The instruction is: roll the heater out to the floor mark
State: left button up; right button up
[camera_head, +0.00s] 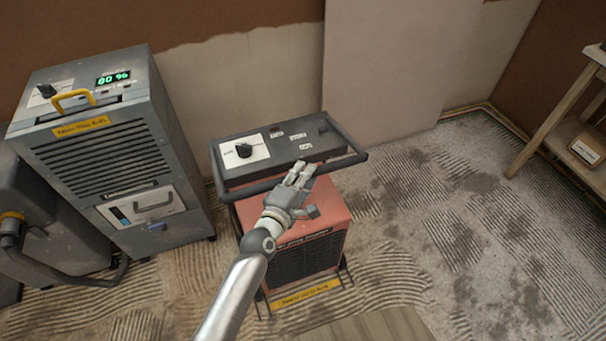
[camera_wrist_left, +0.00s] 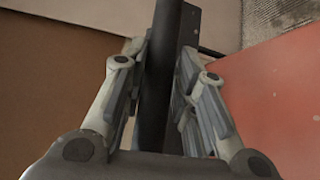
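The heater (camera_head: 318,220) is an orange-red box with a dark front grille, a yellow label low on its front and a dark control panel (camera_head: 282,146) on top. A black tube handle (camera_head: 345,161) runs around the panel. My left gripper (camera_head: 302,172) is at the front rail of this handle. In the left wrist view the dark rail (camera_wrist_left: 162,60) runs between the two fingers (camera_wrist_left: 160,100), with the pads close against both sides, so the gripper looks shut on it. The heater's orange casing (camera_wrist_left: 280,100) is at the right there. My right gripper and a floor mark are not in view.
A grey dehumidifier-like unit (camera_head: 105,150) with a green display stands close left of the heater. A dark machine with a hose (camera_head: 60,240) is at far left. A wooden shelf stand (camera_head: 560,125) is at right. Wood boards (camera_head: 370,326) lie at the bottom. Ridged floor (camera_head: 450,220) is free to the right.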

pick_arm(q)
jog(key=o, duration=0.3)
jog(key=shift+s+d, duration=0.1)
jog(key=shift+s, duration=0.15)
jog(key=shift+w, duration=0.1)
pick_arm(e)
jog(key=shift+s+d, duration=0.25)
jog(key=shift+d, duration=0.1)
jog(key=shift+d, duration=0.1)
pick_arm(q)
jog(key=v, duration=1.2)
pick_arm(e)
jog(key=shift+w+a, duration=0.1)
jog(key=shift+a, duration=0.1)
pick_arm(q)
jog(key=shift+f, duration=0.1)
